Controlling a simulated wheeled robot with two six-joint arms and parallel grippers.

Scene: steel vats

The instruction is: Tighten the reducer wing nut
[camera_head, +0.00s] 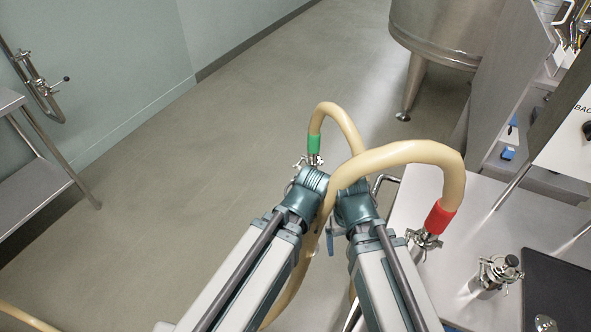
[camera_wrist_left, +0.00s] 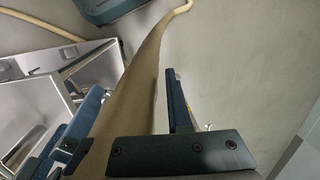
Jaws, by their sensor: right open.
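Several clamped steel fittings show in the head view, and I cannot tell which one is the reducer. One clamp (camera_head: 423,242) with a small wing nut sits under a red hose cuff (camera_head: 439,219), at the bench's left edge. A capped fitting (camera_head: 496,273) with a clamp stands upright on the bench. Another clamp (camera_head: 313,160) sits under a green hose cuff (camera_head: 314,144). My right gripper (camera_head: 331,242) is mostly hidden beside my arm; it is open. My left gripper (camera_wrist_left: 179,105) shows in the left wrist view; its jaw gap is unclear.
A beige hose (camera_head: 410,152) arches over my arms; it also crosses the left wrist view (camera_wrist_left: 140,85). The steel bench (camera_head: 481,216) is at right, with a dark mat (camera_head: 560,285). A vat (camera_head: 440,30) stands behind.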

